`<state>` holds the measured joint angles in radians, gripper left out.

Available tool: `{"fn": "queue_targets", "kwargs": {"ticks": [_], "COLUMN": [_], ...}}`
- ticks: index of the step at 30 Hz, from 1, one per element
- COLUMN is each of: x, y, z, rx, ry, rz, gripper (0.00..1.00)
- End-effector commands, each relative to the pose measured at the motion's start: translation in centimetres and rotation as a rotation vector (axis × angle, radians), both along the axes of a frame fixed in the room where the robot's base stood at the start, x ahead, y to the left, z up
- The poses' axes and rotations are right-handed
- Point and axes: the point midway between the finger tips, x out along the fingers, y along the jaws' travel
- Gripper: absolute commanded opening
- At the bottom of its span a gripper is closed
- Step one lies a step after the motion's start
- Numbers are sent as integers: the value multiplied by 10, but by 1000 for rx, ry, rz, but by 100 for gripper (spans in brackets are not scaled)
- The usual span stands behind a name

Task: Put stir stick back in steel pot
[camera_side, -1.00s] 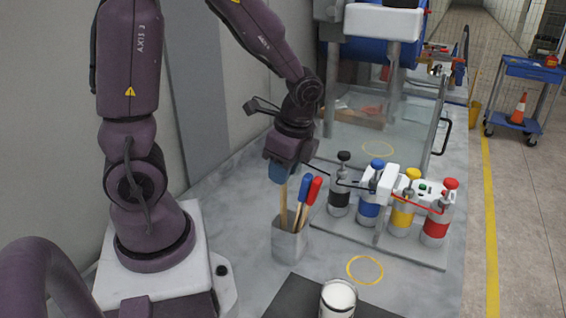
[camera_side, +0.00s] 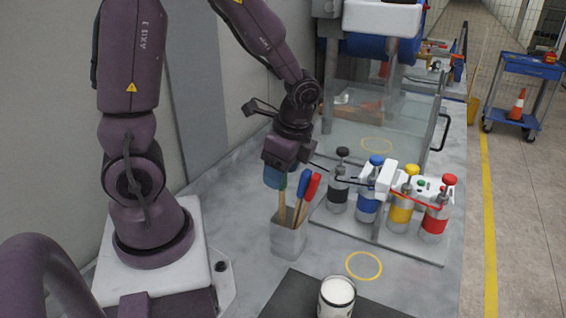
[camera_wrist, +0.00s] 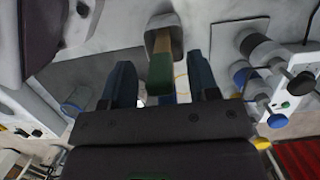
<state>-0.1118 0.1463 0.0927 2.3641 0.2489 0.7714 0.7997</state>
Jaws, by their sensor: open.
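The steel pot (camera_side: 287,241) stands upright on the bench and holds several wooden sticks. The green-handled stir stick (camera_side: 282,184) stands in it, with its wooden shaft going down inside the rim. A blue-handled stick (camera_side: 303,184) and a red-handled stick (camera_side: 312,188) lean right in the same pot. My gripper (camera_side: 276,182) is over the pot at the green handle. In the wrist view my gripper (camera_wrist: 162,82) is open, its blue fingers apart on either side of the green handle (camera_wrist: 160,72). The pot (camera_wrist: 164,24) shows beyond it; the shaft's lower end is hidden inside.
A rack of bottles with black, blue, yellow and red tops (camera_side: 392,208) stands close right of the pot. A glass jar of white liquid (camera_side: 337,297) sits on a dark mat in front. Bench around the yellow ring (camera_side: 364,265) is clear.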

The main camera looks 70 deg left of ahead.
Motion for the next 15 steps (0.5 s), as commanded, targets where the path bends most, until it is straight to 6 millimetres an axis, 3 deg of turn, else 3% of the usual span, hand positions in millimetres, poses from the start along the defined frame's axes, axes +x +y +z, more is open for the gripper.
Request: {"fn": "queue_targets", "kwargs": {"ticks": [5, 15], "x": [4, 15], "y": [-2, -14], "z": [17, 89], "rx": [1, 0], "ry": [-6, -8], "rz": [-1, -2], "gripper": [55, 55]}}
